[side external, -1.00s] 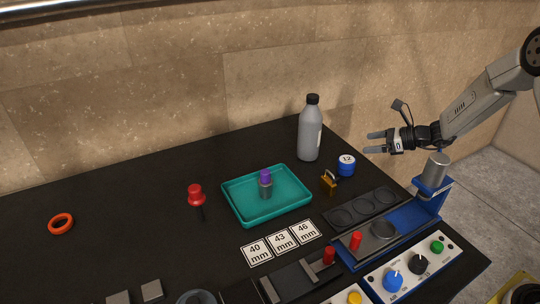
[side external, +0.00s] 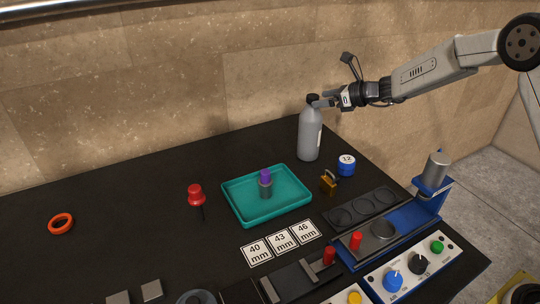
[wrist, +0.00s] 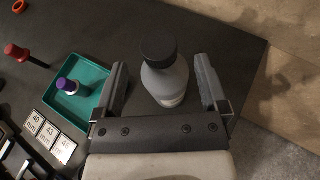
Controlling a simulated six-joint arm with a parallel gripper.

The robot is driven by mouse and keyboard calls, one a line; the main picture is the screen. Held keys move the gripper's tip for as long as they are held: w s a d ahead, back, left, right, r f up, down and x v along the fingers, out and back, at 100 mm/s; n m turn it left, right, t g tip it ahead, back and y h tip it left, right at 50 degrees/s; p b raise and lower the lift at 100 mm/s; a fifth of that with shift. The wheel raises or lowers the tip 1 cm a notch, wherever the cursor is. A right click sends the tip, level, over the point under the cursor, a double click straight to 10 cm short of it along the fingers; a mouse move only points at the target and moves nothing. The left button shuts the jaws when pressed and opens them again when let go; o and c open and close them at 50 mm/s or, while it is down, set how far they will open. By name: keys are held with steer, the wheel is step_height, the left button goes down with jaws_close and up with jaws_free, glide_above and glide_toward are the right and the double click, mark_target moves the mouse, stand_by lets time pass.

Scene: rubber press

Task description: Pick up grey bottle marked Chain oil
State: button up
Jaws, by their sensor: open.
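The grey bottle (side external: 309,137) with a black cap stands upright near the back right of the black table. Part of a white label shows on its right side, but its wording cannot be read. My gripper (side external: 321,102) is at the height of the bottle's cap, coming in from the right. In the wrist view, the bottle (wrist: 168,82) lies between the two spread fingers of my gripper (wrist: 164,85), with a gap on each side. The fingers do not appear to touch it.
A teal tray (side external: 236,209) holding a small purple-topped grey object (side external: 265,184) is left of the bottle. The blue press (side external: 405,222) is at the right. The back-left table is clear.

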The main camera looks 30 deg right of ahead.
steer(key=shift+w+a+f, duration=0.1)
steer(key=shift+w+a, duration=0.05)
steer(key=shift+w, duration=0.05)
steer(key=shift+w, duration=0.1)
steer(key=shift+x, duration=2.5)
jaws_close()
